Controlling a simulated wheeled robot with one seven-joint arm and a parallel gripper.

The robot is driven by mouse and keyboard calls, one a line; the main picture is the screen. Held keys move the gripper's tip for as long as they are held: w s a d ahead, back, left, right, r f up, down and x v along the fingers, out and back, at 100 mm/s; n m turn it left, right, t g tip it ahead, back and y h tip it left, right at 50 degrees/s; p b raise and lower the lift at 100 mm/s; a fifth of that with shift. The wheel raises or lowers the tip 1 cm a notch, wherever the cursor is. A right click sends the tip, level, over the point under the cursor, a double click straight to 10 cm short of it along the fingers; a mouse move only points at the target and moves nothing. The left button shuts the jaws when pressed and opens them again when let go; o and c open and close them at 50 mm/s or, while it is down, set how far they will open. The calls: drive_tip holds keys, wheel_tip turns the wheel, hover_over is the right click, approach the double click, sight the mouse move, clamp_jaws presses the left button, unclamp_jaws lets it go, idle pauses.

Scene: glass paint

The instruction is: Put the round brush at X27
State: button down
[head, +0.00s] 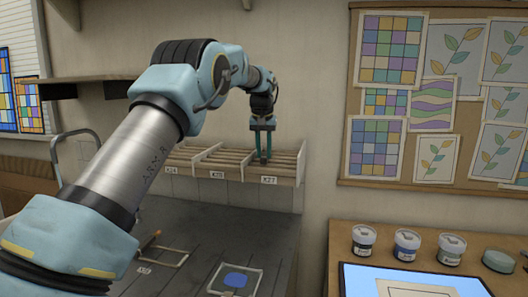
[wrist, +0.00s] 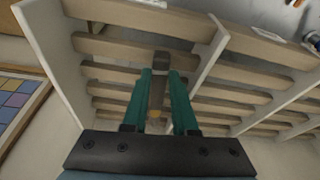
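The rack (head: 285,163) on the back wall has slatted compartments divided by pale boards. The front label X27 (head: 269,180) marks the right compartment. My gripper (head: 263,158) points down into that compartment. In the wrist view my gripper (wrist: 163,72) has its two green fingers apart over the slats. A slim piece with a grey-brown part and a yellowish end (wrist: 154,113) shows between the fingers, running across the slats; it seems to be the round brush. It is partly hidden by the fingers, and its contact with the slats is unclear. In the head view I cannot make it out.
A dark worktable (head: 215,225) stands below the rack, holding a frame with a blue patch (head: 236,281). At right, a wooden table has paint jars (head: 407,243) and a lit panel. A pinboard (head: 345,150) hangs right of the rack. The rack's dividers stand close to my gripper.

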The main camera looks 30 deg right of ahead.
unclamp_jaws()
idle(0.6)
drive_tip(key=shift+r, duration=0.1)
wheel_tip(320, 180, up, 8)
idle(1.4)
idle(0.4)
